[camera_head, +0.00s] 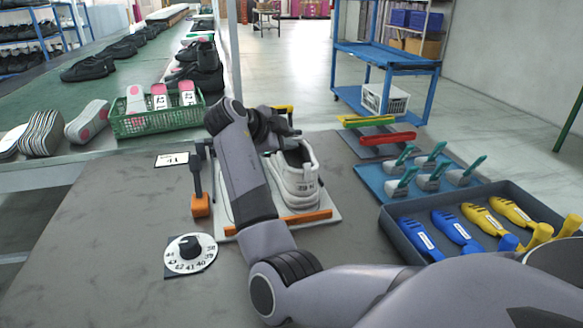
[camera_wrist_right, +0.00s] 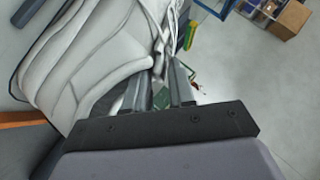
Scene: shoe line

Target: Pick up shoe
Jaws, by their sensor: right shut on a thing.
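A white shoe (camera_head: 297,188) sits on a white plate (camera_head: 327,213) with an orange front edge, on the grey table. My right arm reaches over from the lower right. My right gripper (camera_head: 291,139) is at the shoe's collar, and the arm hides the shoe's left side and part of its far end. In the right wrist view the shoe (camera_wrist_right: 85,60) fills the upper left, and the right gripper (camera_wrist_right: 162,92) is shut on its upper edge. I cannot tell whether the shoe is lifted off the plate. My left gripper is not in view.
A dial (camera_head: 190,254) and an orange-based lever (camera_head: 200,205) stand left of the plate. A dark tray (camera_head: 400,240) of blue and yellow shoe trees lies at right, with a blue mat (camera_head: 375,182) behind it. A green basket (camera_head: 150,122) stands at back left. The front left table is clear.

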